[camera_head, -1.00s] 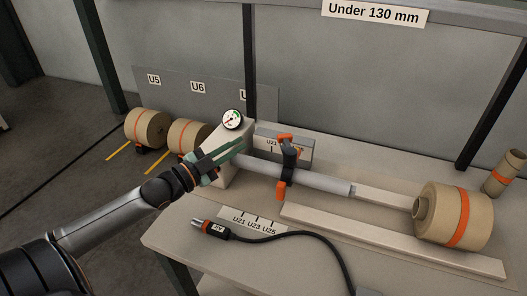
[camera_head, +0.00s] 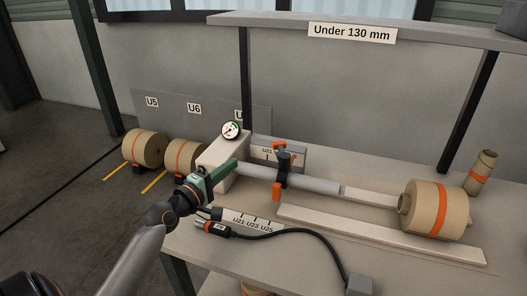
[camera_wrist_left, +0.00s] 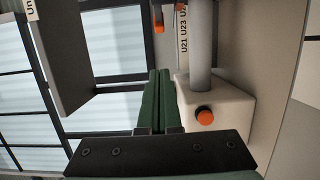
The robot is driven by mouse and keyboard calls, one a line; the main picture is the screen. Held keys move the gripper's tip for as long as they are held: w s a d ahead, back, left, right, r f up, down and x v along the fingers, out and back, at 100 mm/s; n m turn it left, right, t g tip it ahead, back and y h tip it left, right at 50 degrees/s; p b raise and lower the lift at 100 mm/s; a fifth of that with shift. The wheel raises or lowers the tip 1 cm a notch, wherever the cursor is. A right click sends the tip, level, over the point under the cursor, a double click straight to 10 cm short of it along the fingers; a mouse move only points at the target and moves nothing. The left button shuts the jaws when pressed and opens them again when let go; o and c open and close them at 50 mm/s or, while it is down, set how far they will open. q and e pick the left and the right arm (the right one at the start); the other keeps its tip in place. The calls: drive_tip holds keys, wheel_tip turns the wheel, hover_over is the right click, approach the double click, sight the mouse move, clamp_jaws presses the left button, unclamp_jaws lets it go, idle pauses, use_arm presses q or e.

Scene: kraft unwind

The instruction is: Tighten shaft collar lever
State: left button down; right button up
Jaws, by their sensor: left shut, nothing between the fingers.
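The shaft collar (camera_head: 284,170) is a dark ring around the grey shaft (camera_head: 317,185). Its orange lever (camera_head: 277,191) hangs down on the near side, and more orange shows at the collar's top. My left gripper (camera_head: 234,165) is shut and empty, with green fingers at the left end of the shaft by the cream block, left of the collar and apart from it. In the left wrist view the shut fingers (camera_wrist_left: 159,75) lie beside the shaft (camera_wrist_left: 201,45). An orange part (camera_wrist_left: 158,22) shows beyond the tips. My right gripper is not in view.
The cream block (camera_head: 222,150) carries a dial gauge (camera_head: 231,130); an orange knob (camera_wrist_left: 205,116) shows on it in the wrist view. A large kraft roll (camera_head: 434,209) sits at the shaft's right. A black cable with a plug (camera_head: 215,228) crosses the table's front.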

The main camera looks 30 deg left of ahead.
sight(282, 155)
use_arm(q)
drive_tip(key=w, duration=0.8)
drive_tip(key=shift+w, duration=0.35)
drive_tip(key=shift+w+d+p, duration=0.5)
drive_tip(key=shift+w+d, duration=0.95)
drive_tip(key=shift+d, duration=0.05)
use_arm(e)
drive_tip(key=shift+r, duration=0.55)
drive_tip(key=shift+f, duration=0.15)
